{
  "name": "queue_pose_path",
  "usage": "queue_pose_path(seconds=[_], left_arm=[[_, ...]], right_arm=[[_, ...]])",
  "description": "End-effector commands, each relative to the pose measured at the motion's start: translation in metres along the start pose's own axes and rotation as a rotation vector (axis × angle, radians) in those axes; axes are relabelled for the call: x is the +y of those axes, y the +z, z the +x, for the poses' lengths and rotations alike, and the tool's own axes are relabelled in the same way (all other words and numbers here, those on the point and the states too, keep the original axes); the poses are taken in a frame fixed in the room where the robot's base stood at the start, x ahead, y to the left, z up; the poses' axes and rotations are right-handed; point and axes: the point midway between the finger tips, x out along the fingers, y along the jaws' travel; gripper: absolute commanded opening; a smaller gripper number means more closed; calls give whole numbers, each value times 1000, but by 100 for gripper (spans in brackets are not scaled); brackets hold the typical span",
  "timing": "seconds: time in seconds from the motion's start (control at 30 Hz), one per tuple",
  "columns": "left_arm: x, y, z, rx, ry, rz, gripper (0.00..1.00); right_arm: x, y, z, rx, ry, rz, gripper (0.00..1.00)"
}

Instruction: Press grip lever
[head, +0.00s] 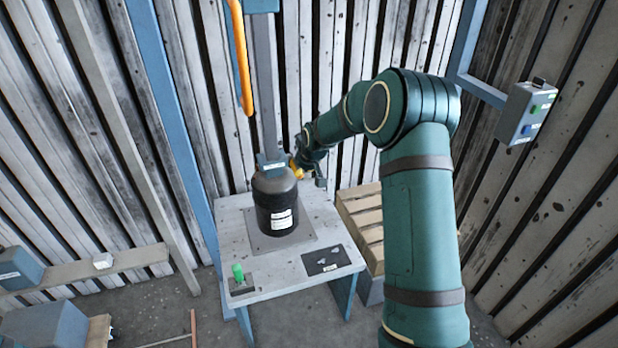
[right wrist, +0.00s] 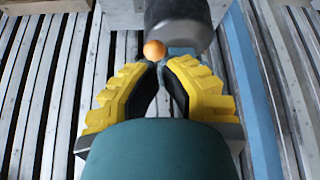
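My right gripper (right wrist: 160,64) has its yellow fingers brought together at the tips, with nothing visible between them. An orange ball-shaped knob (right wrist: 154,49) shows just beyond the fingertips in the right wrist view, close to or touching them; I cannot tell which. It may be the end of the grip lever, whose shaft I cannot make out. A dark cylindrical housing (head: 277,205) with a white label stands upright on the table. In the head view my right gripper (head: 299,170) is beside the upper right of the housing, small and partly hidden by my arm. My left gripper is out of view.
The grey table (head: 235,225) carries a green button (head: 238,272) and a dark plate (head: 327,260) at its front. A grey column stands behind the housing, with an orange pipe (head: 240,55). Wooden pallets (head: 365,222) are right of the table. A control box (head: 527,110) hangs at right.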

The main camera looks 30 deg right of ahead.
Motion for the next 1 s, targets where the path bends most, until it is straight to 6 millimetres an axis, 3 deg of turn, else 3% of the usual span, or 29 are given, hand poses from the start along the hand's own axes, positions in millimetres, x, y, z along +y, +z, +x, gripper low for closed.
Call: queue_pose_path(seconds=[0.2,0.4,1.0], left_arm=[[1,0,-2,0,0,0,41],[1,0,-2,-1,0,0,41],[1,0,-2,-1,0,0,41]], right_arm=[[-4,30,-14,-1,-1,-1,0],[-7,44,-19,0,0,-1,0],[-7,47,-20,0,-1,0,0]])
